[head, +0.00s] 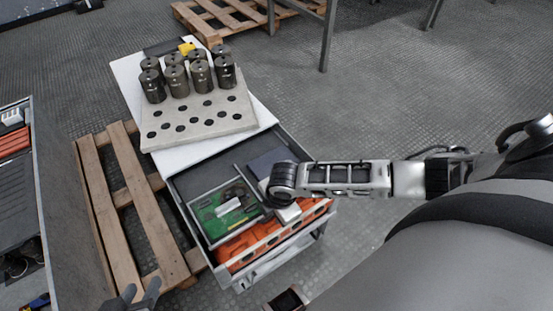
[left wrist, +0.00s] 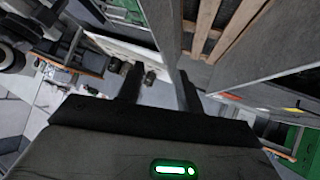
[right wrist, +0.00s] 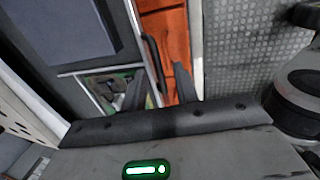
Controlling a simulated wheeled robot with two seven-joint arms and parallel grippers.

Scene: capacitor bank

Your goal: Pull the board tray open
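The board tray (head: 185,187) is a grey, open-topped tray at the near end of the white-topped unit in the head view. A green circuit board (head: 222,212) and a dark blue-grey panel (head: 273,160) lie inside it. A black bar handle (right wrist: 153,62) shows in the right wrist view, beside orange material. My right gripper (right wrist: 160,76) is open, its fingers near the handle; I cannot tell contact. In the head view my right wrist hides those fingers. My left gripper (head: 142,288) is open and empty at the bottom left, apart from the tray.
A pale perforated block (head: 205,122) with several dark cylinders (head: 201,77) stands on the white top (head: 128,75). A wooden pallet (head: 120,180) and a grey cabinet (head: 65,190) stand left. Grey floor is free at right.

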